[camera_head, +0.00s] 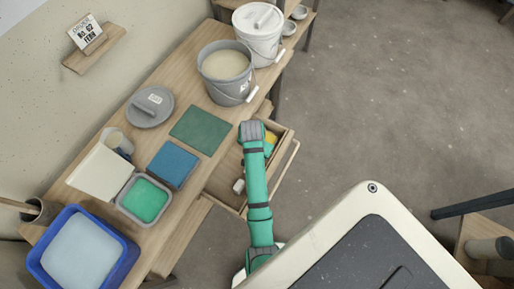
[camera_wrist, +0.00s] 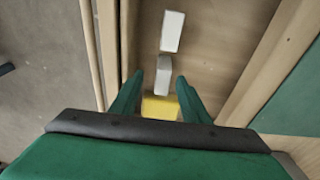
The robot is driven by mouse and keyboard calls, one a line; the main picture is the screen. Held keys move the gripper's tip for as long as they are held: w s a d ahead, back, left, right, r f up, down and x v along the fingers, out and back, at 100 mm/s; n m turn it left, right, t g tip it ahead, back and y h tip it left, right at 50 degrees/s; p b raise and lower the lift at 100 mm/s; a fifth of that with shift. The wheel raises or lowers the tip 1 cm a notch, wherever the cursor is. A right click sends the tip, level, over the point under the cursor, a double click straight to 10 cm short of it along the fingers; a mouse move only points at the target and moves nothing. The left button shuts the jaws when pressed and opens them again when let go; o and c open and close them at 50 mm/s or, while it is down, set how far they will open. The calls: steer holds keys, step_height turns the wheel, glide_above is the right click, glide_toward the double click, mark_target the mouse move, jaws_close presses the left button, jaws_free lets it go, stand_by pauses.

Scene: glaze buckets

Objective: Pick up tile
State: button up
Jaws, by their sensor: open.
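My gripper (camera_wrist: 156,85) is open in the wrist view, its two green fingers pointing down into an open wooden drawer (camera_head: 222,183). A yellow piece (camera_wrist: 160,107) lies between the fingers near their bases in the picture, partly hidden by my gripper's body. A pale grey tile-like piece (camera_wrist: 163,76) lies between the fingertips, and a white one (camera_wrist: 172,31) lies beyond it. I cannot tell whether the fingers touch any of them. In the head view the yellow piece (camera_head: 270,137) shows beside my arm, and a white piece (camera_head: 239,186) lies left of it.
The wooden bench holds a green square (camera_head: 201,130), a blue square (camera_head: 172,164), a tray of green glaze (camera_head: 145,200), a blue tub (camera_head: 40,270), a grey bucket (camera_head: 228,90) and a white bucket (camera_head: 257,45). The drawer walls stand close around my gripper.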

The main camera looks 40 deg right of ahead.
steer(key=shift+w+d+f, duration=0.15)
steer(key=shift+f, duration=0.8)
steer(key=shift+w+d+f, duration=0.2)
steer(key=shift+f, duration=0.75)
steer(key=shift+w+d+f, duration=0.15)
steer(key=shift+f, duration=0.8)
jaws_close()
